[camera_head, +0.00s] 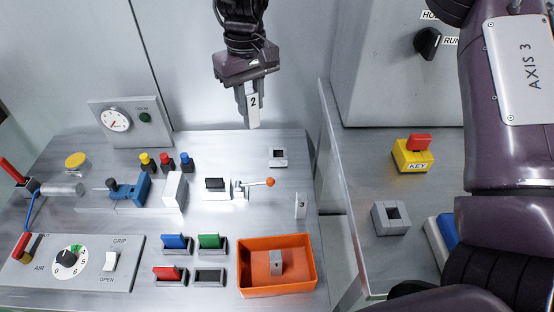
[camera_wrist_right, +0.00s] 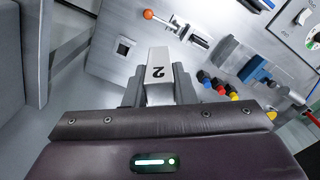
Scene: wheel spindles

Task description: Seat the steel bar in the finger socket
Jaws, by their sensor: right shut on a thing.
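My right gripper (camera_head: 249,97) hangs above the back of the left bench, pointing down. It is shut on a pale steel bar (camera_head: 253,108) marked 2, which hangs in the air below the jaws. In the right wrist view the bar (camera_wrist_right: 159,73) sits between the two fingers of the gripper (camera_wrist_right: 159,88). A small grey socket with a square dark hole (camera_head: 278,163) is on the bench, below and right of the bar and apart from it. It also shows in the right wrist view (camera_wrist_right: 116,53). My left gripper is not in view.
An orange tray (camera_head: 315,262) holds a grey block (camera_head: 276,262). A lever with an orange ball (camera_head: 270,182) stands just in front of the socket. Another square-holed socket (camera_head: 377,225) and a yellow key block (camera_head: 412,156) are on the right bench. A gap separates the benches.

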